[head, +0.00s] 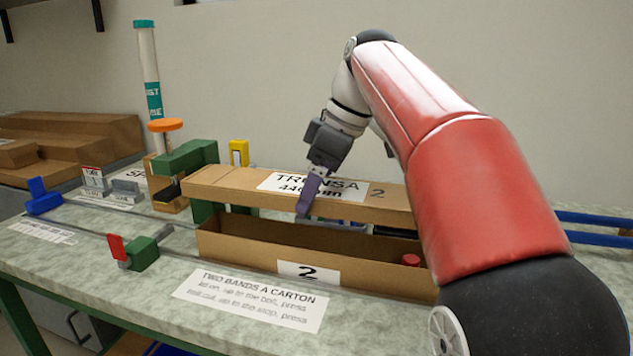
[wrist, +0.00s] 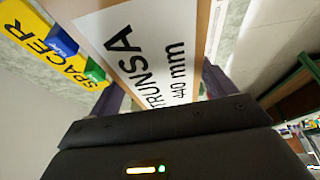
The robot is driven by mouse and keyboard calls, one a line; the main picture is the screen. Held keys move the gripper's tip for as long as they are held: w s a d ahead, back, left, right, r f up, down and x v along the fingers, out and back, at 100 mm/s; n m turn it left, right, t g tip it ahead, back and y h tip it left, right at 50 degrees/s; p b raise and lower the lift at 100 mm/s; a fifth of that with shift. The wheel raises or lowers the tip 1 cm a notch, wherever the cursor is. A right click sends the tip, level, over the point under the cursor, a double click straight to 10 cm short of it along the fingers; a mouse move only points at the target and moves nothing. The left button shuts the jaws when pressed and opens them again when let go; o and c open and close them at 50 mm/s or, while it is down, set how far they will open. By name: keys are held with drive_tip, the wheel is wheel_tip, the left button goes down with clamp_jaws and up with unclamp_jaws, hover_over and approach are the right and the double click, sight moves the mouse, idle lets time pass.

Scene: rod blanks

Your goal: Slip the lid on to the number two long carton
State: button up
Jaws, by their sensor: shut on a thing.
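The lid (head: 230,186) is a long brown cardboard piece with a white label reading TRUNSA 440 mm and a handwritten 2. My gripper (head: 307,203) is shut on the lid across its width near the label. The lid's label (wrist: 150,50) fills the middle of the wrist view, between the fingers. The number two long carton (head: 240,245) lies open on the bench, with a white 2 card on its front. The lid is held above and behind the carton's near wall, apart from it. My arm hides the right ends of both.
A green stand (head: 190,155) is behind the lid's left end. A red-and-green stop (head: 135,250) on a rail is left of the carton. A yellow spacer (wrist: 55,45) is beside the lid. A tall tube (head: 149,60) stands at the back. An instruction sheet (head: 250,298) lies in front.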

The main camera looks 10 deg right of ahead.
sight(340, 189)
drive_tip(key=shift+d, duration=0.1)
wheel_tip(340, 189, down, 6)
drive_tip(key=b, duration=0.4)
drive_tip(key=shift+r, duration=0.1)
drive_tip(key=shift+p, duration=0.3)
idle(1.8)
drive_tip(key=shift+f+b, duration=1.35)
drive_tip(key=shift+f, duration=0.45)
drive_tip(key=o, duration=0.9)
drive_tip(key=p+v, duration=0.2)
drive_tip(key=v, duration=0.5)
drive_tip(key=shift+s+d+r, duration=0.1)
drive_tip(key=shift+d+r, duration=0.05)
drive_tip(key=shift+r, duration=0.2)
